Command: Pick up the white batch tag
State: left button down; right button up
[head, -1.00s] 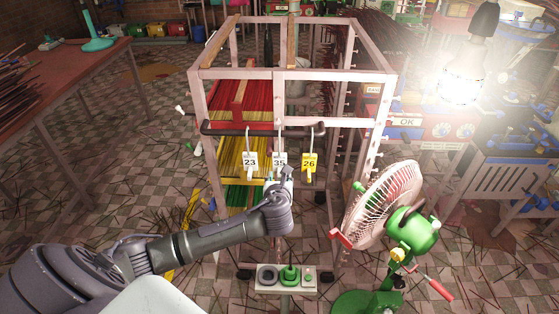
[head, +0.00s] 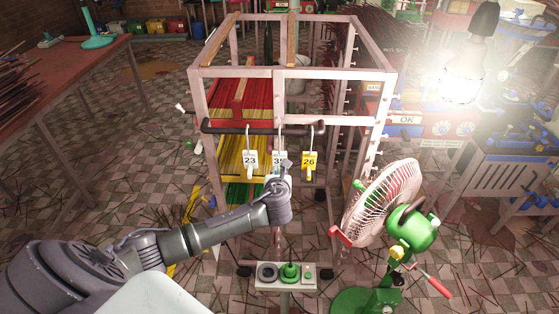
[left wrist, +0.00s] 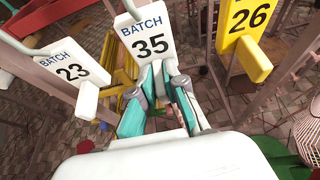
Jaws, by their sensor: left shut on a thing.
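Three batch tags hang in a row from hooks on a dark bar at the front of the rack. The white tag 35 (left wrist: 148,36) is in the middle, partly hidden by my gripper in the head view (head: 279,157). The white tag 23 (head: 250,161) hangs to its left, and the yellow tag 26 (head: 309,162) to its right. My left gripper (left wrist: 160,82) is shut on the lower part of tag 35, with teal pads at its fingers. A hook still shows at tag 35's top. My right gripper is not in view.
The rack (head: 336,73) holds red and yellow sticks behind the tags. A green fan (head: 384,205) stands close at right, and a small control box (head: 286,275) in front. Tags 23 and 26 leave little side room around the gripper.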

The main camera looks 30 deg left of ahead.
aim_at(280, 160)
pick_arm(q)
jog(key=shift+r, duration=0.6)
notch_tip(280, 160, up, 3)
jog(key=shift+f, duration=0.2)
jog(key=shift+s+d+r+p, duration=1.2)
jog(key=shift+s+d+r, duration=2.95)
jog(key=shift+r, duration=0.8)
jog(key=s+d+p, duration=0.4)
jog(key=s, duration=0.3)
jog(key=shift+s+d+p, duration=0.3)
jog(key=shift+s+p, duration=0.05)
jog(key=shift+p, duration=0.05)
